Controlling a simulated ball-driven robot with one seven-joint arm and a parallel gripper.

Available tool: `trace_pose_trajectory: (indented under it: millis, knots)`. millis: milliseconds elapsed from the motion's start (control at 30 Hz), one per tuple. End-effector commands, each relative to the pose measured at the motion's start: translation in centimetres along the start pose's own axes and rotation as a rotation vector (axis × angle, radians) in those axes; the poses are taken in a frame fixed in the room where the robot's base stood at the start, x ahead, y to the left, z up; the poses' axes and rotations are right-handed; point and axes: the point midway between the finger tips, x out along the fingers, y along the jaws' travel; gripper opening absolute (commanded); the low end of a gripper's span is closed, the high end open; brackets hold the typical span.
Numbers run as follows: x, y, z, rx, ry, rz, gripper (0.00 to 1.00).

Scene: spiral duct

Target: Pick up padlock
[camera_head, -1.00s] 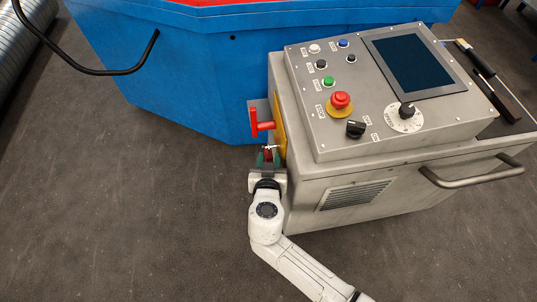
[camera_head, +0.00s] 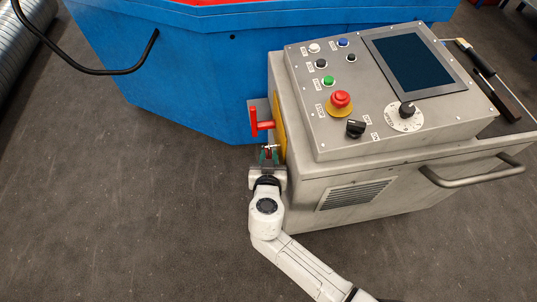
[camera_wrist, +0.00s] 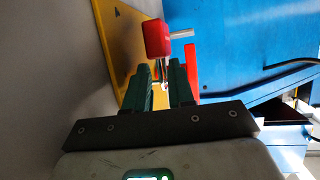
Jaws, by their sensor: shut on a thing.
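My gripper (camera_head: 268,158) is beside the left side of the grey control box, just below the red handle. In the wrist view its two green fingers (camera_wrist: 162,76) are closed in on a thin metal part that looks like the shackle of the padlock. In the head view only a small red and silver bit of the padlock (camera_head: 268,150) shows between the fingers. I cannot tell whether it still touches the box.
The red handle (camera_head: 262,125) sits close above my gripper, on the yellow plate (camera_head: 279,130) of the control box (camera_head: 345,165). A blue machine (camera_head: 185,85) stands behind. A black bent bar (camera_head: 110,72) is at upper left. The floor (camera_head: 130,210) at left is clear.

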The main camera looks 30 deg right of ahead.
Motion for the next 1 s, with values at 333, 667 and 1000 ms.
trace_pose_trajectory:
  millis: [333, 667, 1000]
  knots:
    - [-0.8, 0.0, -2.0, 0.002, 0.004, 0.000, 0.00]
    - [-1.0, -3.5, -0.7, 0.001, 0.002, 0.000, 0.00]
    - [0.3, -4.4, 3.0, 0.001, 0.002, 0.000, 0.00]
